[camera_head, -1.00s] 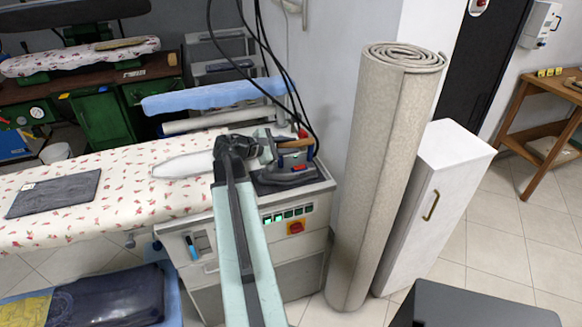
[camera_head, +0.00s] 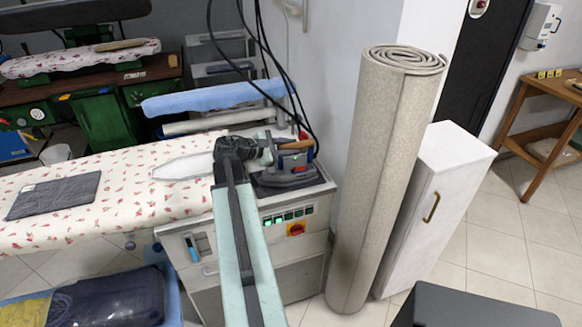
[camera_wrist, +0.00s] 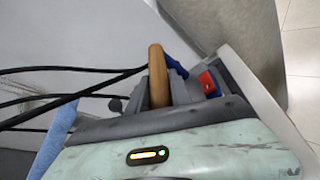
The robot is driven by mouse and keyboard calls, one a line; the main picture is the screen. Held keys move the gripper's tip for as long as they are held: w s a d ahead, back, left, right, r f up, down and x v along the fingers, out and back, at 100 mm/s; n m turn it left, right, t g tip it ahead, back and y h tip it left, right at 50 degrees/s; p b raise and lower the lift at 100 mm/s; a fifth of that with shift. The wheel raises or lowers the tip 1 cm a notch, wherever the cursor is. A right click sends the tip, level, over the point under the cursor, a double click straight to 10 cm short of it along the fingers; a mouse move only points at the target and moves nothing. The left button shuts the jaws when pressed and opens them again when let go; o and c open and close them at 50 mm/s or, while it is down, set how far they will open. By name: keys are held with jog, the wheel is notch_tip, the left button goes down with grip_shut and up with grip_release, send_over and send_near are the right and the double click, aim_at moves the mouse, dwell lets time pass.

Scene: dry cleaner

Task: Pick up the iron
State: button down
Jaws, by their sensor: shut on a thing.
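The iron (camera_head: 292,174) has a dark grey body, a wooden handle and red and blue parts. It is at the right end of the ironing station, on or just above the dark rest; I cannot tell whether they touch. My gripper (camera_head: 270,152) is at its left side, shut on it by the handle. My arm hides part of the iron's left side.
The floral ironing board (camera_head: 120,190) extends left, with a dark folded cloth (camera_head: 55,195) on it. Black cables hang behind the iron. A rolled carpet (camera_head: 385,180) and a white cabinet (camera_head: 435,200) stand close on the right. A blue padded board (camera_head: 215,97) is behind.

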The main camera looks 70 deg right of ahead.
jog(key=shift+r, duration=0.1)
notch_tip(320, 180, up, 10)
jog(key=p, duration=1)
jog(key=shift+s, duration=0.15)
